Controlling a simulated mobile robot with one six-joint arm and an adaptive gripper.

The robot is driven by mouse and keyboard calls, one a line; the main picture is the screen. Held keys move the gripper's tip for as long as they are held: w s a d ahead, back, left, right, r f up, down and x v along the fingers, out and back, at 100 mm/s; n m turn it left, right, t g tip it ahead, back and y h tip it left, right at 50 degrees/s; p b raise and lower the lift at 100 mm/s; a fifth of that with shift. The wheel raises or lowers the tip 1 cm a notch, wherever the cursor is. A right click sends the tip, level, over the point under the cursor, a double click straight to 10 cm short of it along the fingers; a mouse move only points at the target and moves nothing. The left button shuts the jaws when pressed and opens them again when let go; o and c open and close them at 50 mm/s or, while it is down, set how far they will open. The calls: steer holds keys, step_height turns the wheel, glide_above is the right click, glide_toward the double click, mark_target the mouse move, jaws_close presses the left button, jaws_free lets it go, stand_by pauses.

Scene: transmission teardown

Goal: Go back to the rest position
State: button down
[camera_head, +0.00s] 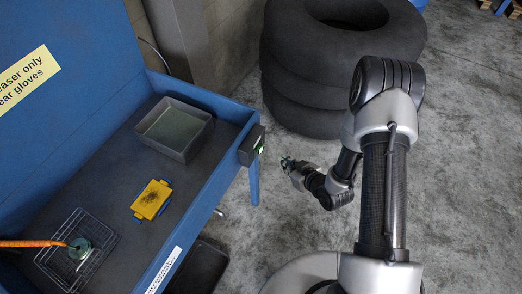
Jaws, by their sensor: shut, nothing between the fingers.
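My gripper (287,162) is at the end of my arm, right of the blue workbench and above the concrete floor. It is small in this view, shut and holds nothing that I can see. My arm is folded, with its elbow high at the right and its forearm reaching down and left.
Stacked black tyres (290,70) stand behind my arm. The floor (285,225) is clear.

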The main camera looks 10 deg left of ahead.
stand_by(0.3)
steer(key=w+d+r+m+h, duration=0.1)
steer(key=d+r+m+h, duration=0.15)
steer(key=d+r, duration=0.65)
steer(key=w+d+r+m+h, duration=0.15)
steer(key=r+h, duration=0.25)
steer(key=r, duration=1.1)
steer(key=s+d+r+m+g+h, duration=0.1)
steer(key=s+d+r+m+g, duration=0.15)
steer(key=s+r, duration=0.85)
steer(key=s+a+r+m+g, duration=0.1)
steer(key=s+r, duration=0.1)
steer(key=s, duration=1.3)
steer(key=shift+s+a+r+y, duration=0.15)
steer(key=shift+s+r+y, duration=0.1)
steer(key=shift+y, duration=0.1)
steer(key=shift+w+a+m, duration=0.1)
steer(key=shift+m, duration=0.15)
